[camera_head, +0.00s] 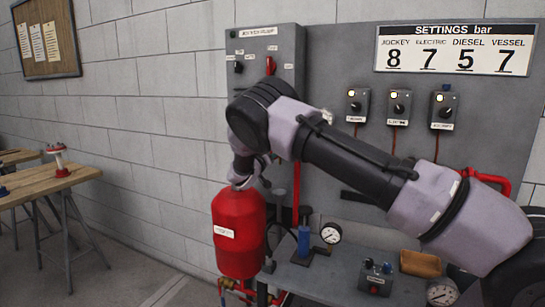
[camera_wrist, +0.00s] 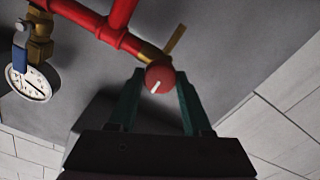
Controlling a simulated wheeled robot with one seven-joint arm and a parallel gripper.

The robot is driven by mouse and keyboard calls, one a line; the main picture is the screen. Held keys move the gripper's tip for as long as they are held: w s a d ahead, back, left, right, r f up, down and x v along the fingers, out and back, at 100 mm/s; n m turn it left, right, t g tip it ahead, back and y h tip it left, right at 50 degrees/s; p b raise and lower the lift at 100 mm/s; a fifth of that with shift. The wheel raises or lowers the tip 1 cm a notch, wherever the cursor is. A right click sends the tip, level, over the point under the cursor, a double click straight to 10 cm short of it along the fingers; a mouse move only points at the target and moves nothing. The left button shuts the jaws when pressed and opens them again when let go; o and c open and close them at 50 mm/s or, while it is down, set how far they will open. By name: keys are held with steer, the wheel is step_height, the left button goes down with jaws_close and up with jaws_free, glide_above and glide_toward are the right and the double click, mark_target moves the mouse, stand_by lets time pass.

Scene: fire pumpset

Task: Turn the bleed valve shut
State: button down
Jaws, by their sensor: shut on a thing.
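In the wrist view a round red knob with a white mark (camera_wrist: 160,78), which looks like the bleed valve, sits at the end of a brass fitting on a red pipe. My gripper (camera_wrist: 160,85) has its two green fingers on either side of the knob and is shut on it. The white mark slants across the knob's face. In the head view my arm reaches left and bends down behind the red vessel's top; my fingers and the knob are hidden there.
The red vessel (camera_head: 238,235) stands close below my wrist. Red pipes (camera_wrist: 95,22) and a pressure gauge (camera_wrist: 30,84) lie near the knob. A grey control panel (camera_head: 330,60) stands behind my arm. A bench (camera_head: 325,278) holds small fittings.

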steer(key=shift+f, duration=0.1)
steer(key=shift+c, duration=1.8)
jaws_free()
steer(key=v, duration=1)
steer(key=shift+s, duration=0.4)
steer(key=shift+a, duration=0.15)
